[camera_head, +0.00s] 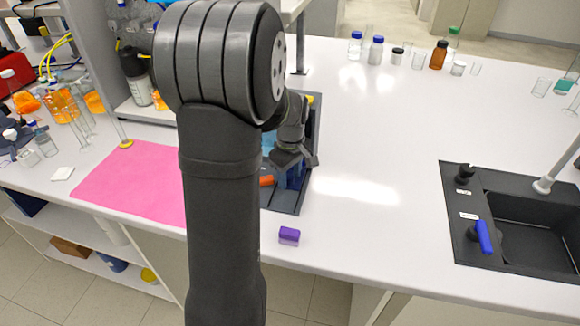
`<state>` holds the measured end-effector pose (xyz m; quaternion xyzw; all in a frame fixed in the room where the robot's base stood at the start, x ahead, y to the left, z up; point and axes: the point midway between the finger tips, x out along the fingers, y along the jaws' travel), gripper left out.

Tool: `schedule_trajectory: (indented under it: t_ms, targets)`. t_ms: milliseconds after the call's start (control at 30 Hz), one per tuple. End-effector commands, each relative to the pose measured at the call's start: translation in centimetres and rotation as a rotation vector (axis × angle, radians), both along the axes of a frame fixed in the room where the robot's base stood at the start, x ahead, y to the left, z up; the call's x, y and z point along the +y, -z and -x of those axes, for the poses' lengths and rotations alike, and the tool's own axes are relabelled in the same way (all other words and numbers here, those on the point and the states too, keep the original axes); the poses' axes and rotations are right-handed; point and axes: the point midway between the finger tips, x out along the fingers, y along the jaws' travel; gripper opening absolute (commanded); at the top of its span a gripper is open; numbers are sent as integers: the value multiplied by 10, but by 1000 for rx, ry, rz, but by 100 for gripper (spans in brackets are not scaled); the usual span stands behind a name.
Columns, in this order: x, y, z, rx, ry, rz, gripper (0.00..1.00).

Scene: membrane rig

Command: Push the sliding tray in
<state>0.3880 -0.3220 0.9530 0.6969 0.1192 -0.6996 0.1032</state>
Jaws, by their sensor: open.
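A dark base (286,201) lies on the white bench behind and right of my arm. Blue parts and an orange-red piece (266,181) show on it. It seems to be the membrane rig, but my arm hides much of it, and I cannot make out the sliding tray or how far out it is. My gripper (300,161) is over the right part of this base, pointing down, with its jaws open. Whether it touches anything there cannot be told.
A purple block (289,236) lies near the bench's front edge. A pink mat (135,182) is on the left. A black sink (535,228) with a blue handle is on the right. Bottles (438,55) and glassware stand at the back. The bench between rig and sink is clear.

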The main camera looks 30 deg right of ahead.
Motion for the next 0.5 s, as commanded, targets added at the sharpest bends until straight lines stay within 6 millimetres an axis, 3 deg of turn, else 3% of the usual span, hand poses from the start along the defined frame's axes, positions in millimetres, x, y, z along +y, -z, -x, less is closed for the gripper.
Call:
schedule_trajectory:
  t_ms: [167, 500]
  targets:
    - [-1, -20, -1, -4, 0, 4, 45]
    - [-3, -101, -1, -5, 0, 5, 45]
